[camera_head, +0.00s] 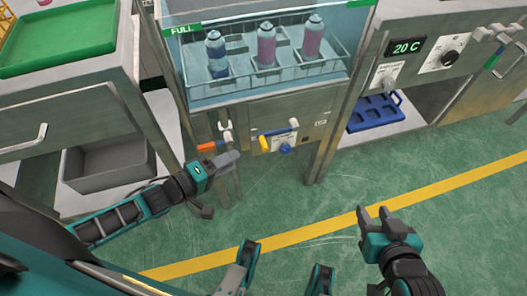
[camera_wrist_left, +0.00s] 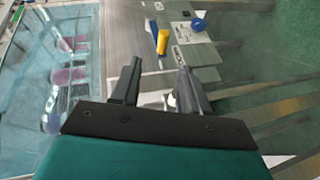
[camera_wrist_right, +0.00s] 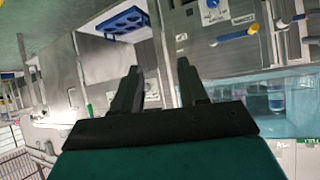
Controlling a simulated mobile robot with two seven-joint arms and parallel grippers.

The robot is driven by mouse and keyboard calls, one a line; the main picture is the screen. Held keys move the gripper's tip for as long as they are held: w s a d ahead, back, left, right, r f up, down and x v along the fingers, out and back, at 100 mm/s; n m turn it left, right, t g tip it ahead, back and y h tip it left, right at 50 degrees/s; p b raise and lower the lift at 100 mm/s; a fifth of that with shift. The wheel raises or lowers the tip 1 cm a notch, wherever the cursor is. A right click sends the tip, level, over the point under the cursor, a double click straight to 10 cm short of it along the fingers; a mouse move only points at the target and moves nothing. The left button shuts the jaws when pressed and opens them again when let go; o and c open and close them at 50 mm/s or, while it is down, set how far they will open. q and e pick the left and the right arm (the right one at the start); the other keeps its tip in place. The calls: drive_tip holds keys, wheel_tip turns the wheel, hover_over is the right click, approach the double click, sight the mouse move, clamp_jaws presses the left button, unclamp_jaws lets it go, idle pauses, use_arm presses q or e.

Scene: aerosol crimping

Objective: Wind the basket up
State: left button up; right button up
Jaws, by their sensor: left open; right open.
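The wire basket (camera_head: 329,66) holds three capped cans, one of them the middle can (camera_head: 266,46), in the water-filled glass tank (camera_head: 215,92). My left gripper (camera_head: 232,157) is open just below and right of the orange grip; contact cannot be judged. The yellow handle (camera_wrist_left: 162,42) is beyond its fingertips in the left wrist view. My right gripper (camera_head: 373,211) is open and empty above the floor.
A green tray (camera_head: 60,38) lies on the left bench, with a grey bin (camera_head: 108,166) below. A blue rack (camera_head: 374,113) sits on the shelf at right. A yellow line (camera_head: 320,229) crosses the clear green floor.

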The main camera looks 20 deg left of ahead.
sight(264, 143)
use_arm(q)
drive_tip(key=shift+n, duration=0.3)
drive_tip(key=b+x, duration=0.1)
drive_tip(key=x, duration=0.3)
drive_tip(key=b+x, duration=0.2)
drive_tip(key=x, duration=0.2)
drive_tip(key=b+x, duration=0.1)
drive_tip(key=x, duration=0.4)
drive_tip(key=shift+a+f, duration=0.2)
drive_tip(key=shift+f, duration=0.05)
drive_tip(key=shift+c, duration=0.3)
clamp_jaws()
